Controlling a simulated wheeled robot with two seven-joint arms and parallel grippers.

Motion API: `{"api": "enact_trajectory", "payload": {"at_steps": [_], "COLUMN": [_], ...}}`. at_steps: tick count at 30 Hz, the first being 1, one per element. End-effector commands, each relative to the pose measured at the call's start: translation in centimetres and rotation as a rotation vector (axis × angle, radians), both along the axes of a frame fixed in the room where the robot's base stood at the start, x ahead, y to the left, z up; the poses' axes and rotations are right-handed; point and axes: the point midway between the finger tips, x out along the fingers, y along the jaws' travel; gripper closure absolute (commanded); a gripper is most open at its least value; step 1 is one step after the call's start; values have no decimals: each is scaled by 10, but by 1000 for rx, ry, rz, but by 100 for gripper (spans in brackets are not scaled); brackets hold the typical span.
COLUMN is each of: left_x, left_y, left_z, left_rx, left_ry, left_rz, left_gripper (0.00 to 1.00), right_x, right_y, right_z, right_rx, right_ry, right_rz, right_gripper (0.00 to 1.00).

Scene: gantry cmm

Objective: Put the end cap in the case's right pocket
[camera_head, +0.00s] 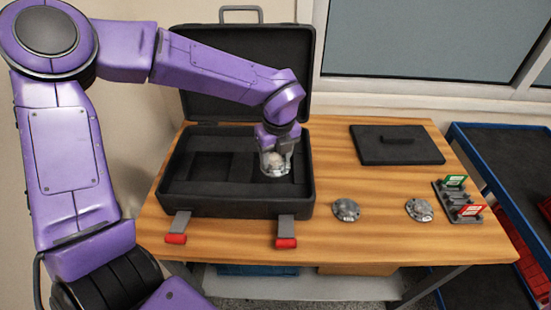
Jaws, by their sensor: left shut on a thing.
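The open black case (236,207) stands on the left of the wooden table, its lid raised at the back. Its foam has recessed pockets; the right pocket is partly hidden by my gripper. My left gripper (275,170) points down over the right part of the case. It is shut on a silvery round part, which looks like an end cap (271,162); the fingers cover much of it. I cannot tell whether the part touches the foam. My right gripper is not in view.
Two grey flanged metal parts (346,209) (419,210) lie on the table right of the case. A black lid-like plate with a handle (397,145) lies behind them. A small rack with green and red tags (458,201) stands at the right edge. A blue-edged cart (490,165) is beyond.

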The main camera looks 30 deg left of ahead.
Motion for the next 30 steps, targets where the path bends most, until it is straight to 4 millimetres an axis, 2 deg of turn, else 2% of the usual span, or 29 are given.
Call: {"api": "enact_trajectory", "payload": {"at_steps": [1, 3, 6, 12, 16, 19, 27, 28, 30], "left_x": [10, 19, 32, 47, 46, 47, 47, 47, 47], "left_y": [10, 18, 28, 37, 36, 36, 35, 35, 35], "left_z": [-3, -23, -42, -65, -85, -93, -98, -98, -97], "left_rx": [3, 3, 1, 3, 2, 0, -1, 0, 0], "left_ry": [5, 6, 4, 2, 3, 0, -1, 0, 0], "left_rz": [4, 2, 1, -4, -5, -4, -4, -5, -5], "left_gripper": [86, 86, 86, 86, 86, 86, 86, 45, 22], "right_x": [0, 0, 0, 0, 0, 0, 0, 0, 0], "right_y": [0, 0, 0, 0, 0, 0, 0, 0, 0], "right_z": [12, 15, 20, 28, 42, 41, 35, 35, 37], "right_rx": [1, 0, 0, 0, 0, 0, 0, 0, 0], "right_ry": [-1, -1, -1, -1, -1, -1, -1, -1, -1], "right_rz": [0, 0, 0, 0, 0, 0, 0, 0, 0], "right_gripper": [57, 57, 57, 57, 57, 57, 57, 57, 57]}}
